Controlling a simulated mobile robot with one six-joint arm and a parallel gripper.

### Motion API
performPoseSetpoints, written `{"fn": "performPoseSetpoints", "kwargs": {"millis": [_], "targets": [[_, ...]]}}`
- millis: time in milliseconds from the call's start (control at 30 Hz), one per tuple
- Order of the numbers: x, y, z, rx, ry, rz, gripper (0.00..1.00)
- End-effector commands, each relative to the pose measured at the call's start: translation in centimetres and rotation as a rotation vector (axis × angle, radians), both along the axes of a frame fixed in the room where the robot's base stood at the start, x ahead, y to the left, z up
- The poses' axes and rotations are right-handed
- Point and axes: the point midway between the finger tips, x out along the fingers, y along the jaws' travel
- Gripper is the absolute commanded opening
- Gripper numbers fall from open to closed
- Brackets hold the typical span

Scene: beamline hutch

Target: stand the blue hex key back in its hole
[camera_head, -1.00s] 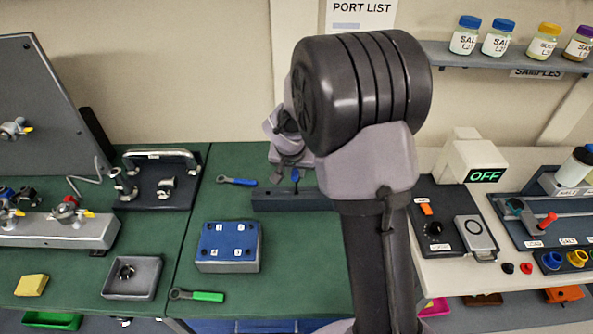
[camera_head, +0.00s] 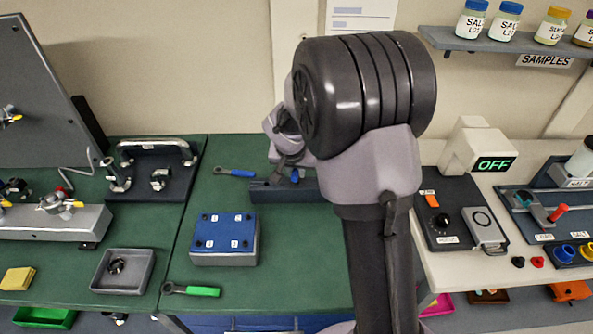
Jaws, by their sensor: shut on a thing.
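The blue hex key (camera_head: 295,176) shows as a small upright blue piece at the dark holder block (camera_head: 275,192) on the green bench. My gripper (camera_head: 287,172) is at the blue hex key, just above the block, and is shut on it. My own arm hides the right part of the block. The hole and the lower end of the key are too small to make out, so I cannot tell whether the key is in the hole.
A blue-handled wrench (camera_head: 235,172) lies left of the block. A box with a blue top (camera_head: 224,248) stands in front, with a green-handled wrench (camera_head: 191,290) nearby. A grey tray (camera_head: 105,285) is further left. The controls (camera_head: 455,225) stand right of my arm.

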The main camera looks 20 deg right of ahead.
Motion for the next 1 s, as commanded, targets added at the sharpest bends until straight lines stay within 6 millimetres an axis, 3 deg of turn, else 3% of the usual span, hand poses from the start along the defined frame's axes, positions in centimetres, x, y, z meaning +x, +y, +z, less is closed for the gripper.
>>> {"fn": "performPoseSetpoints", "kwargs": {"millis": [100,133,267,533,633,767,1000], "targets": [[0.0,0.0,0.1,-0.001,-0.001,0.0,0.0],[0.0,0.0,0.1,-0.001,-0.001,0.0,0.18],[0.0,0.0,0.1,-0.001,-0.001,0.0,0.41],[0.0,0.0,0.2,-0.001,-0.001,0.0,0.41],[-0.2,0.2,1.0,-0.001,-0.003,0.0,0.41],[-1.2,0.9,4.0,-0.001,-0.004,0.002,0.41],[-3.8,2.7,11.1,-0.001,-0.006,0.001,0.41]]}}
